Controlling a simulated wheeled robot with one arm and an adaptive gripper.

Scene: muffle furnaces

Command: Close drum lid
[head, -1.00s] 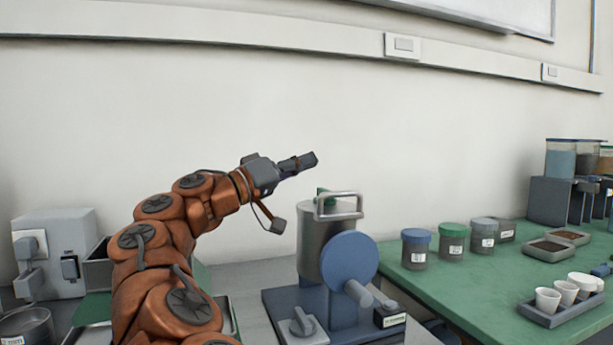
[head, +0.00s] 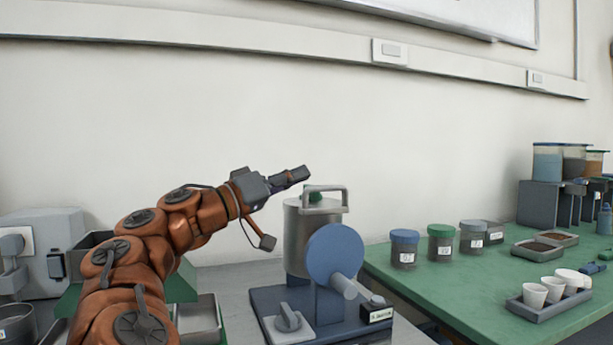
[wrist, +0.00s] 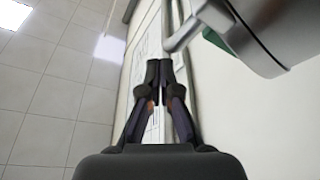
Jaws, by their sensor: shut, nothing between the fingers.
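The drum (head: 299,240) is a grey metal cylinder on a blue stand, with a round blue disc (head: 335,252) on its near side. A metal bar handle (head: 346,199) and a green part (head: 315,197) show at its top. I cannot tell which piece is the lid or how far it is open. My gripper (head: 306,173) is shut and empty, just above the drum's top and apart from it in the head view. In the wrist view, the fingers (wrist: 164,80) are together, and the drum (wrist: 262,35) with its handle (wrist: 180,38) is at the upper right.
A green table (head: 450,290) at right holds several lidded jars (head: 404,249) and a tray (head: 548,312) with white cups. A grey box (head: 50,245) stands on the left behind my arm.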

